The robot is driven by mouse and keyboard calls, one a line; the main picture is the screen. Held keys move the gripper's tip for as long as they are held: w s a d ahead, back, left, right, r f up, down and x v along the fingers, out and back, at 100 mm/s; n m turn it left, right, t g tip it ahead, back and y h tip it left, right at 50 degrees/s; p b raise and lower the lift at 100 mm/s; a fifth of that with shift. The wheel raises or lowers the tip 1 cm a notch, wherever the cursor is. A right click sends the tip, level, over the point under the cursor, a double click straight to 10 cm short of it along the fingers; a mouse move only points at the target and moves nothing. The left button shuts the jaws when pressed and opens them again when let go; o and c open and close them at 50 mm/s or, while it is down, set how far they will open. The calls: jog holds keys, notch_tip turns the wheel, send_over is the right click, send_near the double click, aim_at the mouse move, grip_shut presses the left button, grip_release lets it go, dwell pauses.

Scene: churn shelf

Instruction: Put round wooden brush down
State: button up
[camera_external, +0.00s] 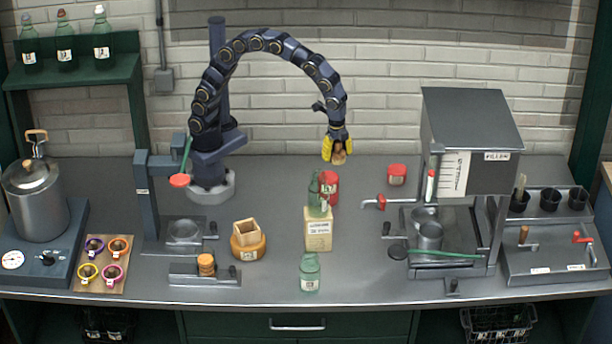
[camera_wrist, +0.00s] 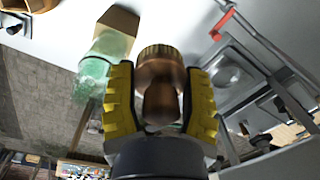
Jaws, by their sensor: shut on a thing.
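My gripper (camera_external: 337,146) has yellow ridged fingers and is shut on the round wooden brush (camera_external: 339,157). It holds the brush in the air above the back middle of the bench, above and behind the green bottle on the box. In the wrist view the brush (camera_wrist: 158,95) is a brown wooden knob with a wider round, ribbed head, and it sits between both yellow fingers of the gripper (camera_wrist: 160,105). The brush touches nothing else that I can see.
A green glass bottle (camera_external: 316,198) stands on a tan box (camera_external: 318,235), with a red can (camera_external: 330,187) behind. A second bottle (camera_external: 310,272) stands in front. A red-lidded jar (camera_external: 396,174) and the filling machine (camera_external: 468,150) are to the right. The grey bench (camera_external: 365,270) has free room front right.

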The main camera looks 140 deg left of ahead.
jog(key=s+f, duration=0.1)
jog(key=s, duration=0.8)
send_over(357, 226)
notch_tip(357, 226, down, 21)
jog(key=shift+s+d+r, duration=0.15)
jog(key=shift+f, duration=1.75)
